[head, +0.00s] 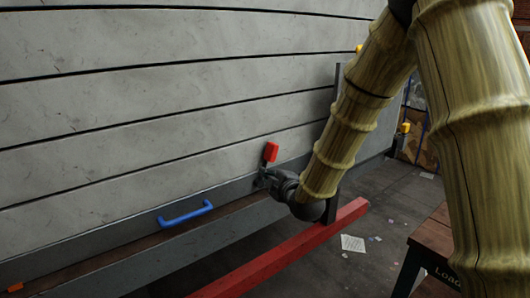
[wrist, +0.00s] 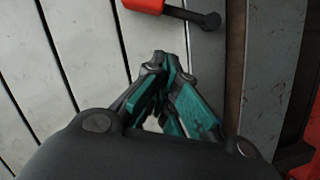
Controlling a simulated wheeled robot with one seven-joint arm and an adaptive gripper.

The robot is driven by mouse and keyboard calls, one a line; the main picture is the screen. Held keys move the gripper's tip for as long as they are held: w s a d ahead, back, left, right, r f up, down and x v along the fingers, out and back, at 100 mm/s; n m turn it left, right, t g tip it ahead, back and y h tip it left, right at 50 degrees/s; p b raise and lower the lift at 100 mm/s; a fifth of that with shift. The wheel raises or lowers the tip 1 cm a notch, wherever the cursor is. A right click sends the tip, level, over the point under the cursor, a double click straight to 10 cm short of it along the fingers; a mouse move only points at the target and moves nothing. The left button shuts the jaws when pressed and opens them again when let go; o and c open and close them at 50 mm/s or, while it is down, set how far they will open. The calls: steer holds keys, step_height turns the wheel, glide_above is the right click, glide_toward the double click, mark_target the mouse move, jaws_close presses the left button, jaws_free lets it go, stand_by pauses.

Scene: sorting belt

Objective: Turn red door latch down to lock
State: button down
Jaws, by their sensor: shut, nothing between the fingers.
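The red latch (head: 271,152) is on the grey slatted door (head: 130,110), just above its lower edge strip. Its red grip points up, leaning slightly right. In the wrist view the red grip (wrist: 145,4) shows at the top edge, partly cut off, with a dark rod running from it to a round dark pivot (wrist: 209,21). My gripper (head: 262,181) is just below the latch in the head view. In the wrist view my gripper (wrist: 164,60) is shut and empty, its fingertips apart from the red grip in the picture. The latch's lower part is hard to make out in the head view.
A blue handle (head: 186,213) is on the door to the left of my gripper. A red rail (head: 285,252) runs along the floor in front of the door. A wooden table (head: 438,235) stands at the right. Paper scraps (head: 352,243) lie on the dark floor.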

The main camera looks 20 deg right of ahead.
steer(key=shift+n+t, duration=0.4)
steer(key=shift+n, duration=0.1)
steer(key=r, duration=0.2)
steer(key=w+r, duration=0.1)
steer(key=r, duration=0.1)
steer(key=shift+d, duration=0.15)
steer(key=w+p, duration=0.1)
steer(key=w, duration=0.2)
steer(key=w+f+p, duration=0.1)
steer(key=w+p, duration=0.1)
steer(key=w, duration=0.2)
steer(key=w+d+p, duration=0.1)
steer(key=w+p, duration=0.1)
steer(key=w, duration=0.1)
steer(key=shift+w+f, duration=0.3)
steer(key=shift+f, duration=0.05)
steer(key=shift+w+d+f+p, duration=0.2)
steer(key=shift+d+f+p, duration=0.15)
steer(key=shift+d, duration=0.3)
steer(key=shift+w, duration=0.1)
